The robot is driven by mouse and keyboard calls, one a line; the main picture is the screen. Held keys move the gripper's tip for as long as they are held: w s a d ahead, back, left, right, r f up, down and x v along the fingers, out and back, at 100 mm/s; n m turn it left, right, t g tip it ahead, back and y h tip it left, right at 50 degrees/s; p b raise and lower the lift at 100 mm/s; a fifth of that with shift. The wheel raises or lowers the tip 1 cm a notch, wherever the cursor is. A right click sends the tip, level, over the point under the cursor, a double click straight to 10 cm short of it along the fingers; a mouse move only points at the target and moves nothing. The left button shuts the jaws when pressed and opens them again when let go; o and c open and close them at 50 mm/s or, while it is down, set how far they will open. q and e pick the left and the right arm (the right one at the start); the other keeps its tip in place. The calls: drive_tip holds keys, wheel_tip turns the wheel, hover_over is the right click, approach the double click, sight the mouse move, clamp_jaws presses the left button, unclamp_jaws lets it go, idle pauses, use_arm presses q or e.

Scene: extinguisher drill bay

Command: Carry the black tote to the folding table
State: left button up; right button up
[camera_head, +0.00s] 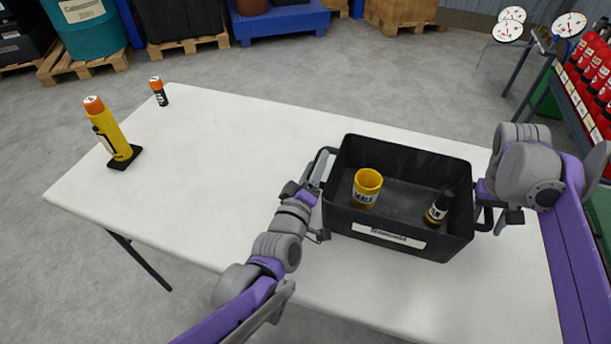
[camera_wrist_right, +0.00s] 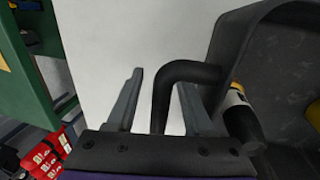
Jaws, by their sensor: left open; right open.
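The black tote (camera_head: 440,247) stands upright on the white folding table (camera_head: 200,190). It holds a yellow cup-like container (camera_head: 367,188) and a small black bottle with a light label (camera_head: 437,209). My left gripper (camera_head: 315,182) is at the tote's left handle, open; its fingertips are partly hard to make out. My right gripper (camera_head: 507,214) is at the right handle. In the right wrist view the open fingers of this gripper (camera_wrist_right: 160,80) stand on either side of the black handle (camera_wrist_right: 190,72), with a gap visible beside it.
A yellow canister with an orange cap (camera_head: 108,130) and a small orange-topped black can (camera_head: 158,92) stand at the table's left end. A rack with red extinguishers (camera_head: 592,80) and gauges is at the right. The table's left half is mostly clear.

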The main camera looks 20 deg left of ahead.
use_arm(q)
drive_tip(key=s, duration=1.1)
drive_tip(key=shift+d, duration=0.4)
use_arm(e)
wheel_tip(320, 180, up, 12)
drive_tip(key=a, duration=0.2)
drive_tip(key=shift+s, duration=0.15)
drive_tip(key=shift+a, duration=0.1)
